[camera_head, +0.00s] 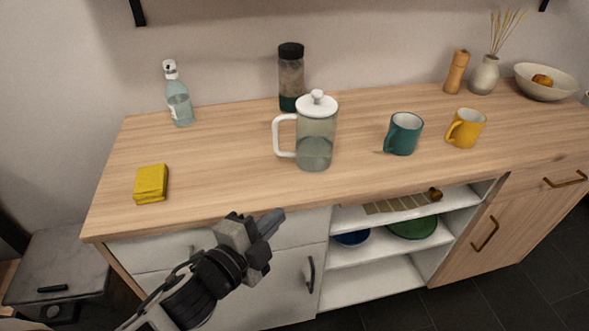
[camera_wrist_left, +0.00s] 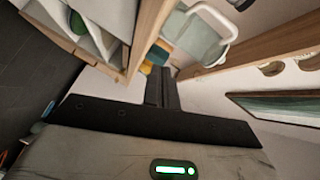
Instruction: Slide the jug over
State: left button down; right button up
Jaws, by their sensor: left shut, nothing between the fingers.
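The jug (camera_head: 315,140) is a clear greenish pitcher with a white lid and a white handle on its left side. It stands upright on the wooden countertop (camera_head: 230,160), near the middle. My left gripper (camera_head: 272,222) is shut and empty, in front of the counter's front edge and below the top, to the lower left of the jug and apart from it. In the left wrist view the closed fingers (camera_wrist_left: 162,88) point toward the counter edge, and the jug (camera_wrist_left: 200,38) shows beyond them. My right gripper is not in view.
A teal mug (camera_head: 404,134) and a yellow mug (camera_head: 466,128) stand right of the jug. A dark-lidded jar (camera_head: 291,80) is close behind it. A yellow sponge stack (camera_head: 151,184) and a bottle (camera_head: 178,95) are at left. Counter between sponge and jug is clear.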

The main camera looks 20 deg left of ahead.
pick_arm(q)
notch_tip(320, 180, up, 4)
jog(key=w+m+t+h, duration=0.1)
jog(key=w+m+h, duration=0.1)
jog(key=m, duration=0.3)
jog(key=p, duration=0.2)
send_near(317, 148)
jog(key=shift+y, duration=0.4)
jog(key=d, duration=0.1)
jog(key=w+d, duration=0.2)
jog(key=d, duration=0.1)
jog(key=shift+r, duration=0.1)
jog(key=w, duration=0.1)
jog(key=w+a, duration=0.1)
jog(key=w, duration=0.1)
jog(key=shift+a, duration=0.25)
jog(key=shift+w+a, duration=0.25)
jog(key=shift+w, duration=0.15)
